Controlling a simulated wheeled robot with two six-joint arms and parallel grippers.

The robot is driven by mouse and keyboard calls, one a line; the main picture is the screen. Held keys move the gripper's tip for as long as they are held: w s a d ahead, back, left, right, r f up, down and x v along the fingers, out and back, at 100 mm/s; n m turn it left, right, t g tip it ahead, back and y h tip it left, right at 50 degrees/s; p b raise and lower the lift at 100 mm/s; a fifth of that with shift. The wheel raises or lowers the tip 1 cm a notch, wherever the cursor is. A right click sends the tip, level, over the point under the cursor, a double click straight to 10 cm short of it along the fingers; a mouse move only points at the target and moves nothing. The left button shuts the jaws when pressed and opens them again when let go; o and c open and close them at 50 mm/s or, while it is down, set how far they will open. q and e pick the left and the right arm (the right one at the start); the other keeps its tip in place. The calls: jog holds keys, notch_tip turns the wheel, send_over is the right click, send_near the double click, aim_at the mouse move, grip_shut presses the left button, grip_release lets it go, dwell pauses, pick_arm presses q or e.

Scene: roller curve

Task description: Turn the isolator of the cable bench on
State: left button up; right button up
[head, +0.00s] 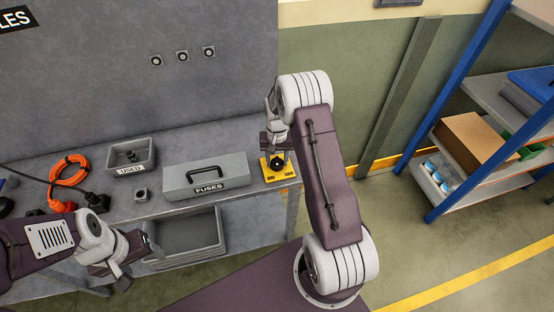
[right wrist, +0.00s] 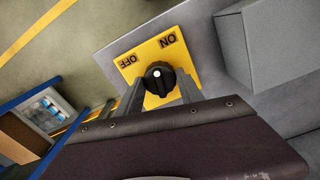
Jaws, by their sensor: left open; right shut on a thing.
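The isolator is a yellow plate (head: 291,173) with a black knob at the right end of the grey bench (head: 225,145). In the right wrist view the plate (right wrist: 188,50) carries the labels ON and OFF, and the round black knob (right wrist: 160,78) has a white dot. The dot faces the label side, but I cannot tell which label it points to. My right gripper (head: 277,155) is over the isolator, its fingers (right wrist: 162,93) on both sides of the knob and shut on it. My left gripper (head: 137,263) is open and empty in front of the bench, near the open drawer.
A grey FUSES box (head: 205,172) stands left of the isolator. A USED tray (head: 130,155), an orange cable (head: 68,172) and a dark plug (head: 95,200) lie further left. An open drawer (head: 188,235) sticks out below. A blue shelf rack (head: 465,115) stands at the right.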

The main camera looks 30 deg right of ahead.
aim_at(277, 160)
jog(key=m, duration=0.6)
jog(key=shift+w+r, duration=0.1)
jog(key=shift+w, duration=0.05)
jog(key=shift+m, duration=0.3)
dwell(0.4)
jog(key=o, duration=1.4)
notch_tip(277, 160, up, 9)
jog(key=shift+r+b, duration=0.1)
jog(key=shift+b, duration=0.55)
